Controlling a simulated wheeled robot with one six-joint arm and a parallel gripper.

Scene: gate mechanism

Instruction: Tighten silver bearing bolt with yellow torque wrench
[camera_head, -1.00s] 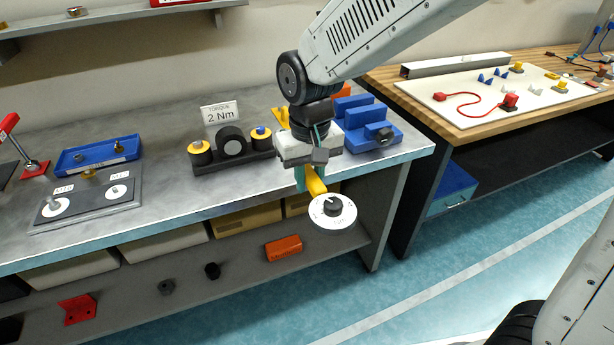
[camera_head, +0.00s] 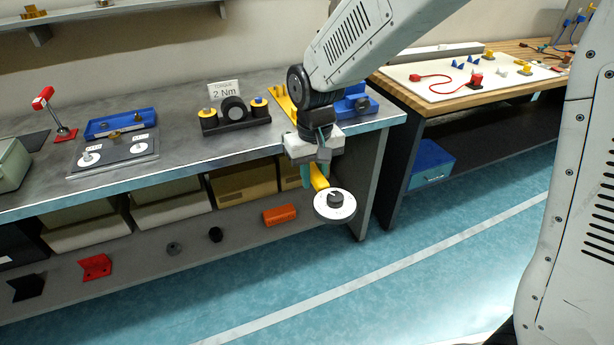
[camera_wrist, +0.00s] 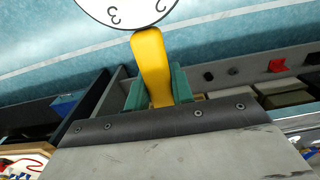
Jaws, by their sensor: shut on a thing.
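My gripper (camera_head: 318,172) is shut on the yellow torque wrench (camera_head: 319,180) and holds it in the air in front of the grey bench. The wrench has a yellow handle and a round white dial head (camera_head: 335,205) with a dark knob. In the wrist view the yellow handle (camera_wrist: 152,65) sits between the green fingers, and part of the white dial (camera_wrist: 125,8) shows at the top. A blue tray (camera_head: 120,124) on the bench holds small metal parts. A plate (camera_head: 115,152) with two white round labels lies before it. I cannot tell which part is the silver bearing bolt.
A red-handled lever (camera_head: 55,115) stands at the left. Bins and an orange block (camera_head: 279,215) are on the lower shelf. The floor in front is clear.

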